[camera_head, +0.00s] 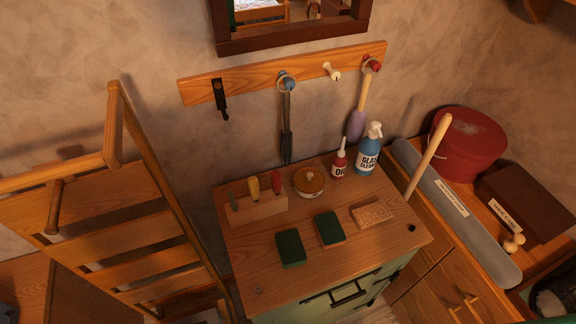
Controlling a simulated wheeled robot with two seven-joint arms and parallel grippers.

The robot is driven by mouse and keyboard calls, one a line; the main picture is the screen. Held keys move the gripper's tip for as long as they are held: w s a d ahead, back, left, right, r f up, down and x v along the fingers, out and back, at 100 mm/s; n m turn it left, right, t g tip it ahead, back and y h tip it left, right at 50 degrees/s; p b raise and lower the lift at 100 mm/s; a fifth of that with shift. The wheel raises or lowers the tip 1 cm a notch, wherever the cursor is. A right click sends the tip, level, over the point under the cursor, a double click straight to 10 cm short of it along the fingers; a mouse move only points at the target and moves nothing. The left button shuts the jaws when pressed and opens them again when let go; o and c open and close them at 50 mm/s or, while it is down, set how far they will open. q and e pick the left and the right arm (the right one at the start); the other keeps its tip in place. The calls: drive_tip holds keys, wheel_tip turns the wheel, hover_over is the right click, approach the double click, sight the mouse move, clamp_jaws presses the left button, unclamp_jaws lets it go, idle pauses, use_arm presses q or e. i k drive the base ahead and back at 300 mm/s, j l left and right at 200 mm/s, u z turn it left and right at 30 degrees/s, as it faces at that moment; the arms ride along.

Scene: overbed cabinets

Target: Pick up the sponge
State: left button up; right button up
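Several block-shaped things that could be sponges lie on the wooden cabinet top (262,278). One dark green sponge (290,248) lies near the front left. Another dark green sponge (330,229), with a tan lower layer, lies to its right. A tan, speckled block (372,214) lies farther right, and it may be a sponge too. They lie apart from each other, with nothing on top of them. Neither of my grippers shows in the head view.
Behind the sponges stand a wooden tool holder (259,210), a round tin (309,181), an oil bottle (339,161) and a glass cleaner bottle (368,153). A wooden slatted frame (150,239) stands left. A wooden stick (428,156) rises at the right edge.

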sight(292, 252)
drive_tip(key=k+j, duration=0.25)
drive_tip(key=k, duration=0.25)
drive_tip(key=k+j, duration=0.25)
drive_tip(key=k, duration=0.2)
drive_tip(key=k+j, duration=0.25)
drive_tip(key=k, duration=0.25)
drive_tip(key=k+j, duration=0.25)
drive_tip(key=k, duration=0.2)
